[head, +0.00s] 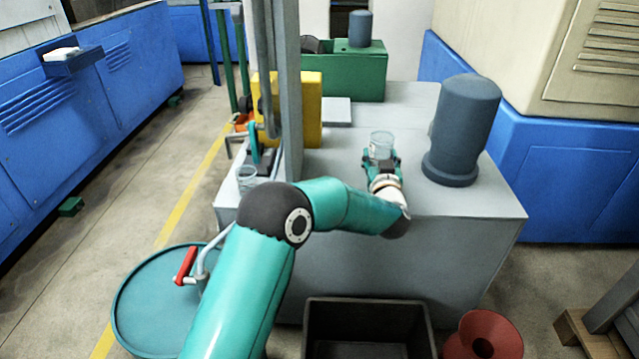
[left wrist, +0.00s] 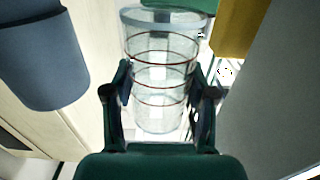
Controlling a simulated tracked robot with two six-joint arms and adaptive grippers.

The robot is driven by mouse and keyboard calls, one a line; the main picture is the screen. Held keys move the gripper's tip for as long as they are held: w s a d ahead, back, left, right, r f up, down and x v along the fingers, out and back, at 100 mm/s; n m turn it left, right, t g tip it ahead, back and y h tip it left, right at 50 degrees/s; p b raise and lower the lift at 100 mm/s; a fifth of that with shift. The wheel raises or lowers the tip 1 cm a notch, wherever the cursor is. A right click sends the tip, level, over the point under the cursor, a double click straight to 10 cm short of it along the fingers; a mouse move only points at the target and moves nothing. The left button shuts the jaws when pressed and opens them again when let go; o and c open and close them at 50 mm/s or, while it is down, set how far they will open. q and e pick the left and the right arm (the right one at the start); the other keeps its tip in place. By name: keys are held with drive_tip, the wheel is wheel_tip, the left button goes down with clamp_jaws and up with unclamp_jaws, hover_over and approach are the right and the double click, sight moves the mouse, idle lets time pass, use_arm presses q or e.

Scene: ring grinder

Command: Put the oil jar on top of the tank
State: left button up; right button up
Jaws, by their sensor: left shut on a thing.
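The oil jar (head: 381,145) is a clear glass cylinder; the left wrist view shows red rings around the jar (left wrist: 158,70). My left gripper (head: 381,161) is shut on it, with one finger on each side of the glass in the left wrist view (left wrist: 160,85). The tank (head: 440,204) is a large grey box with a flat top. In the head view the jar appears upright over the tank's top, left of a dark blue-grey motor; I cannot tell whether its base touches. My right gripper is not in view.
The motor (head: 463,130) stands on the tank's right side. A yellow block (head: 312,110) and a grey post (head: 287,90) stand on the left. A second clear glass (head: 247,178) is at the left edge. A black bin (head: 368,304) and red funnel (head: 484,338) are in front.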

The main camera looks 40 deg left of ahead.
use_arm(q)
drive_tip(key=s+a+b, duration=0.2)
drive_tip(key=s+a, duration=0.6)
drive_tip(key=a, duration=0.5)
wheel_tip(320, 180, down, 7)
drive_tip(key=shift+d+r+b, duration=0.1)
drive_tip(key=shift+b, duration=0.75)
drive_tip(key=shift+s+a+f, duration=0.1)
drive_tip(key=shift+a+f, duration=0.1)
drive_tip(key=shift+f, duration=0.05)
drive_tip(key=shift+r, duration=0.1)
drive_tip(key=o, duration=1.1)
